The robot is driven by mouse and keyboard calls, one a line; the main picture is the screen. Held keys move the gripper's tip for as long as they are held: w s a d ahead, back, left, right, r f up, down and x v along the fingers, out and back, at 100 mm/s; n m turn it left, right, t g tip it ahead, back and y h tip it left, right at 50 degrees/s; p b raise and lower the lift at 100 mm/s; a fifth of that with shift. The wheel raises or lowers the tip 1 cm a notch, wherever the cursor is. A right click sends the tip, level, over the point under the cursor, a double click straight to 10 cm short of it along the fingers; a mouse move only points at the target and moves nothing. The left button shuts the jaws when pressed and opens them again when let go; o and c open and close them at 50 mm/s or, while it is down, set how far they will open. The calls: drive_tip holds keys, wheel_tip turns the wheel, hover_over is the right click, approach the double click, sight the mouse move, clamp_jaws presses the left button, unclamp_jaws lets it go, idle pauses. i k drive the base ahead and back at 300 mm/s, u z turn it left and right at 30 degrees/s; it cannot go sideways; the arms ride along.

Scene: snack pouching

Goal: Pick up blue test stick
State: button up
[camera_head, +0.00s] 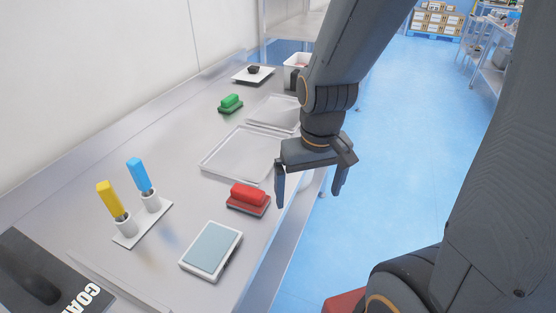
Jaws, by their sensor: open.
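A red block (249,195) and a scale-like pad (212,250) lie between the sticks and my gripper. Clear trays (238,151), a green block (231,101) and a small white plate (241,77) lie farther back. A dark board (30,275) is at the front left.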

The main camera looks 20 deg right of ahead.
sight(136, 167)
drive_tip(key=u, duration=1.25)
